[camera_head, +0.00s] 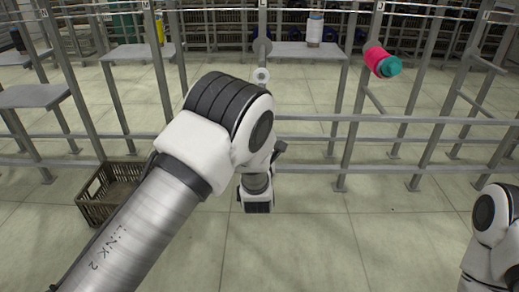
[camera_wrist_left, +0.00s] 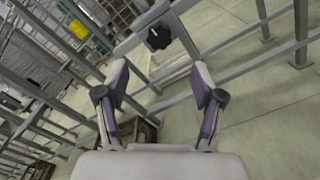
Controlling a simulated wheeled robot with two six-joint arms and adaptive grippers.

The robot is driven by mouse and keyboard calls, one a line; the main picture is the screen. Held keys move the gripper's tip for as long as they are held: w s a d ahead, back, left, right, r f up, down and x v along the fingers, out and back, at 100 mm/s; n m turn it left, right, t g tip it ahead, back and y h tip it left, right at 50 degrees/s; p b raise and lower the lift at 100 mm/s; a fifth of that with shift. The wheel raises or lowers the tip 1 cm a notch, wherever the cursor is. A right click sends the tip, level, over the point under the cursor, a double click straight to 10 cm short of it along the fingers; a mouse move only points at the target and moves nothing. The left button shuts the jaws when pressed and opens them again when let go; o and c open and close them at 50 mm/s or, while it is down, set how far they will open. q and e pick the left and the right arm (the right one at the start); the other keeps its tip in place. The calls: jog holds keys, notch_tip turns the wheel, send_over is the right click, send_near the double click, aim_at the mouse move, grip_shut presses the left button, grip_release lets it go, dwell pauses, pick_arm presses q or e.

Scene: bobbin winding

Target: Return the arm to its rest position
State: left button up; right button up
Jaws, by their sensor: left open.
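My left arm (camera_head: 150,215) reaches in from the lower left of the head view to the middle, in front of the metal rack. Its elbow is bent and a dark-ended lower part (camera_head: 257,190) hangs down over the floor; the fingers cannot be made out there. In the left wrist view my left gripper (camera_wrist_left: 162,75) has its two fingers spread apart with nothing between them. Part of my right arm (camera_head: 492,230) shows at the right edge of the head view; its gripper is out of the picture.
The grey rack (camera_head: 310,117) runs across the back. A pink bobbin with a teal end (camera_head: 376,58) sits on it at upper right, a white bobbin (camera_head: 314,32) on a shelf. A brown crate (camera_head: 97,206) stands on the floor, left. The front floor is clear.

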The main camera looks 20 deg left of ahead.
pick_arm(q)
jog(key=v, duration=0.2)
jog(key=shift+s, duration=0.4)
